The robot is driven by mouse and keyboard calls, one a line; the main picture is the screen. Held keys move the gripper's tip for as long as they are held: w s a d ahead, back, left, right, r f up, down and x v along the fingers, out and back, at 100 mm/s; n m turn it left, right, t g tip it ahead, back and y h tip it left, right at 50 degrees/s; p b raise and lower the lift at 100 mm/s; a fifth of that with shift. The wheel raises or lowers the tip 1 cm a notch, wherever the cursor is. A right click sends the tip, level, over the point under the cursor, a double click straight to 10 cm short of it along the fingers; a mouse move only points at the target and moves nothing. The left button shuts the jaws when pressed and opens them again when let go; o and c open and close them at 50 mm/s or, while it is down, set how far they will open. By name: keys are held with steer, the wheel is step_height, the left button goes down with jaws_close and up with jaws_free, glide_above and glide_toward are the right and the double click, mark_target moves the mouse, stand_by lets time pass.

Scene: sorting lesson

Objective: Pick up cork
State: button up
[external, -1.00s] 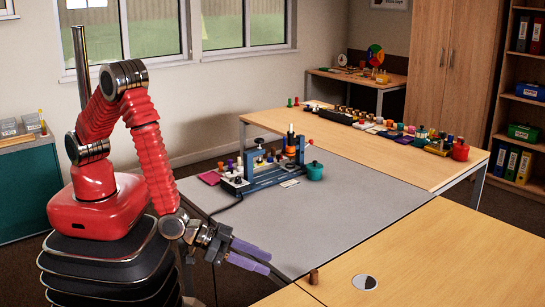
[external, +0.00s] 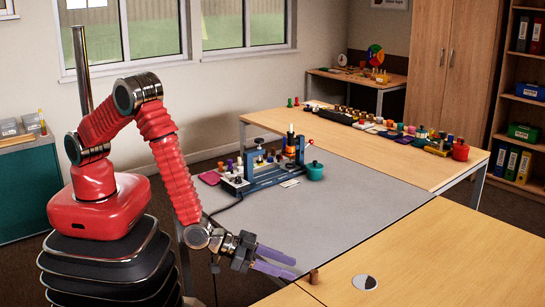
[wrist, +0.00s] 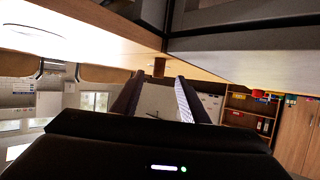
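The cork (external: 314,276) is a small brown cylinder standing on the light wooden table near its left edge. In the wrist view, which looks turned over, the cork (wrist: 159,67) shows small and brown just beyond the gap between my fingers. My gripper (external: 294,268) has two purple fingers spread apart with nothing between them. It points right, with its tips a short way left of the cork. My gripper also shows in the wrist view (wrist: 160,78), its fingers on both sides of the cork's line.
A round white-and-dark disc (external: 365,282) lies on the wooden table right of the cork. The grey table (external: 350,205) holds a blue rack (external: 275,178) and a teal pot (external: 314,171) farther back. The wooden surface around the cork is mostly clear.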

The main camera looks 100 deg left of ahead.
mark_target(306, 282)
steer(key=shift+x, duration=0.8)
steer(key=shift+x, duration=2.65)
jaws_close()
